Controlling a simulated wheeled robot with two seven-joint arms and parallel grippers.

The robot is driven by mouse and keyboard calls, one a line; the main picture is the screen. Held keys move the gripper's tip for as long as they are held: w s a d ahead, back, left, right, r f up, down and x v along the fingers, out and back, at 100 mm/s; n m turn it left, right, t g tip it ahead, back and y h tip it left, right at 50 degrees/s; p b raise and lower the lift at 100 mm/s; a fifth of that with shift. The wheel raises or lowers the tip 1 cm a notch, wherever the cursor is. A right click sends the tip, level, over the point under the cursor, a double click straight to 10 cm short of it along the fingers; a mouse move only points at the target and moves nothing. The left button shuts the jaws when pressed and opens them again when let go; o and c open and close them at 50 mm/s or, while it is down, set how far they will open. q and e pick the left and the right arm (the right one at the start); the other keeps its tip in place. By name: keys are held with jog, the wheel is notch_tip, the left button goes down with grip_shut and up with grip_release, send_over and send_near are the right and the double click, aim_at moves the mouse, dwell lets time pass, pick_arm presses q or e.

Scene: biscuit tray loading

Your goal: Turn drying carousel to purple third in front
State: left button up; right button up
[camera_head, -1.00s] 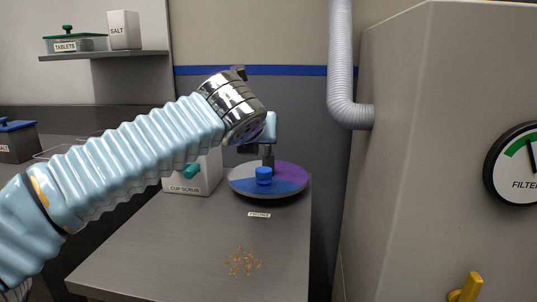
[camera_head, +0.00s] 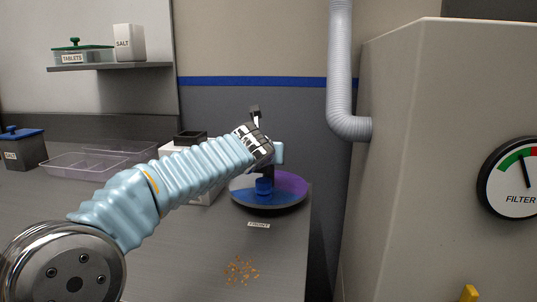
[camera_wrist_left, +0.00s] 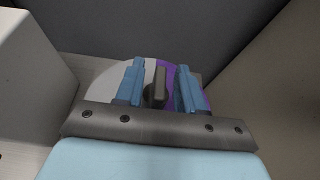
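The drying carousel (camera_head: 290,197) is a round disc with grey-white, purple and blue thirds. Blue faces the FRONT label (camera_head: 259,225); purple lies at the right and back, grey-white at the left. The grey-white and purple thirds (camera_wrist_left: 163,68) show behind the fingers. My right gripper is out of view.
A white box (camera_head: 205,198) stands left of the carousel, partly behind my arm. Crumbs (camera_head: 241,269) lie on the front counter. A large cabinet (camera_head: 410,150) with a FILTER gauge stands at right.

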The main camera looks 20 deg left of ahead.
pick_arm(q)
grip_shut()
jog(key=shift+n+y+b, duration=0.3)
jog(key=shift+n+y, duration=0.3)
jog(key=shift+y, duration=0.4)
jog(key=shift+w+n+g+y, duration=0.1)
jog(key=shift+n+g+y, duration=0.55)
jog(key=shift+n, duration=0.25)
jog(key=shift+n+g+y+p, duration=0.8)
jog(key=shift+n+g+y, duration=0.65)
jog(key=shift+n+y, duration=0.4)
jog(key=shift+n+g+y, duration=1.2)
jog(key=shift+n+g, duration=1)
jog(key=shift+n, duration=0.15)
jog(key=shift+n+g, duration=0.5)
jog(key=shift+g, duration=0.2)
